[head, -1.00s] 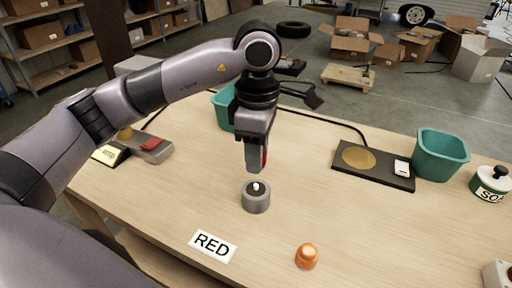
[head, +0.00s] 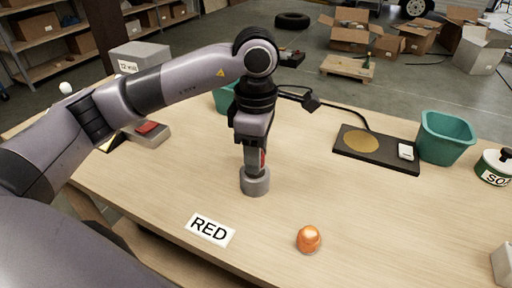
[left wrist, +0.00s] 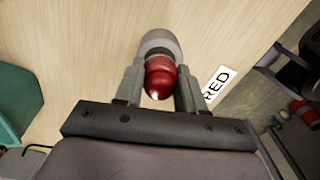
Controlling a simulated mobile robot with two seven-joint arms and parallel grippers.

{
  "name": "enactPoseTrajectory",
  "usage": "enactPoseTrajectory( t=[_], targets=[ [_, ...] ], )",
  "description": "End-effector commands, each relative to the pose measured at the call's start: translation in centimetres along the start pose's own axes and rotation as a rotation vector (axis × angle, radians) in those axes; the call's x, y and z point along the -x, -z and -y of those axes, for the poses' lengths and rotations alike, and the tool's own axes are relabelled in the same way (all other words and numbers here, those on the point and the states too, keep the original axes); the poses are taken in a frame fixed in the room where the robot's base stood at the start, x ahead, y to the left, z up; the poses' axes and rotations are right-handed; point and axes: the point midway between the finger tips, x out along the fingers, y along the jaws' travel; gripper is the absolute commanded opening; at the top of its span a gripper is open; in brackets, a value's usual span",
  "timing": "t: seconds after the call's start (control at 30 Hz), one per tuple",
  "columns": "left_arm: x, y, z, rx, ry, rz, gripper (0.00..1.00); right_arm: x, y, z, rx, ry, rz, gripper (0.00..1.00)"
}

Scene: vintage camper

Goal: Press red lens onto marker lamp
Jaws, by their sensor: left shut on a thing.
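My left gripper (head: 257,168) is shut on the red lens (left wrist: 160,78), which sits between the two fingers in the left wrist view. In the head view only a sliver of the lens (head: 263,158) shows beside a finger. The grey round marker lamp base (head: 255,184) stands on the table directly under the fingers. In the left wrist view the base (left wrist: 160,40) shows just beyond the lens, close to it. I cannot tell whether the lens touches it. The bulb on top is hidden. My right gripper is not in view.
A RED label (head: 210,230) and an orange lens (head: 308,239) lie at the table's front. A black pad with a gold disc (head: 360,142) and a teal bin (head: 445,138) stand at the right. The table around the lamp is clear.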

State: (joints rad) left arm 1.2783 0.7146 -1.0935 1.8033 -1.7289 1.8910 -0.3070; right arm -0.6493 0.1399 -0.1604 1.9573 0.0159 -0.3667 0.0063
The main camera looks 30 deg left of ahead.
Motion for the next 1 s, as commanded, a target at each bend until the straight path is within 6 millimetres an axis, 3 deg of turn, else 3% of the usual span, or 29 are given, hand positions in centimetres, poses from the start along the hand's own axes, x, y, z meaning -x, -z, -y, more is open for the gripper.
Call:
enactPoseTrajectory(
  t=[1.0],
  targets=[
    [-0.44,-0.01,-0.02,0.000,-0.001,0.000,0.12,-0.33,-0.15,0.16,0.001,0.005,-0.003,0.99]
  ],
)
